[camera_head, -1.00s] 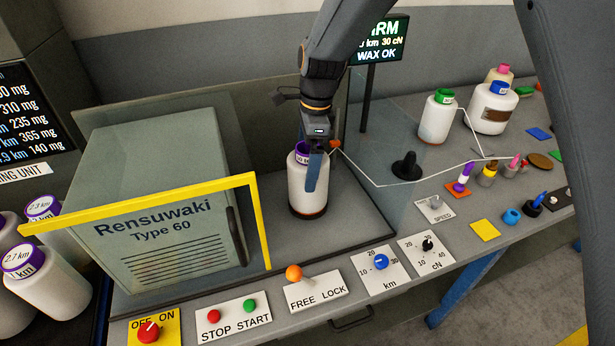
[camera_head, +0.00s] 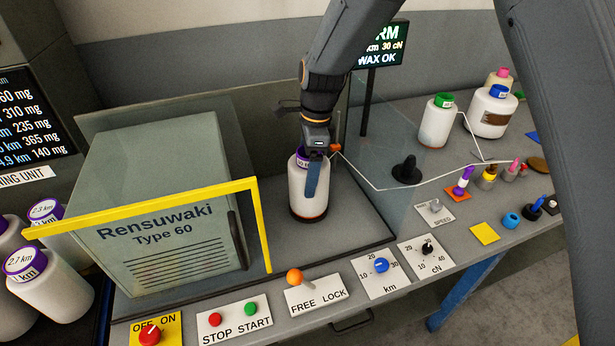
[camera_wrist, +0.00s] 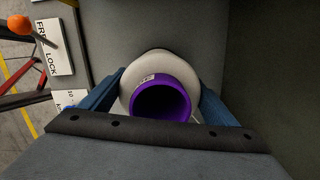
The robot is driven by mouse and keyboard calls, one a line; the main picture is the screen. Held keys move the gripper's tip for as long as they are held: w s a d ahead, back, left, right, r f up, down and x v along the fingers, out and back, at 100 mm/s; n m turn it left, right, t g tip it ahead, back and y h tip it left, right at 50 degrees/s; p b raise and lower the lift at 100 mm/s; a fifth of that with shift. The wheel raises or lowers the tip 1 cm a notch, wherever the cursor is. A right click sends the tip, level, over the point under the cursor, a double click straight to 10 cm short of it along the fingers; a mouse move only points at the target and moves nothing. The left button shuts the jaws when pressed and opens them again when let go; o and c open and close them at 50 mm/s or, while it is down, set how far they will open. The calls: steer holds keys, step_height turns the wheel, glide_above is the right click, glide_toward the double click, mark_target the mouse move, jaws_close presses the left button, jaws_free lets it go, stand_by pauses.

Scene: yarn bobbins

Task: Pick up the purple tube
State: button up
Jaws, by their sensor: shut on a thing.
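A white yarn bobbin (camera_head: 298,192) with a purple tube (camera_head: 301,155) stands upright at the winding spot, right of the grey Rensuwaki box. In the wrist view the purple tube (camera_wrist: 163,99) is a round open ring at the bobbin's end, with a small label on its rim. My gripper (camera_head: 312,188) comes from above; its blue fingers (camera_wrist: 160,92) lie on both sides of the white bobbin and are shut on it. The bobbin's foot shows a reddish-brown rim and seems to rest on the bed.
The grey box (camera_head: 165,200) and yellow bar (camera_head: 262,225) stand close on the left. A clear panel (camera_head: 365,150) is on the right, with a white thread beside a black cone (camera_head: 407,169). More purple-topped bobbins (camera_head: 55,288) are at far left. Switches line the front.

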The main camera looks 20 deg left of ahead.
step_height(320, 180, up, 28)
steer(key=b, duration=0.6)
steer(key=shift+r, duration=0.15)
stand_by(0.3)
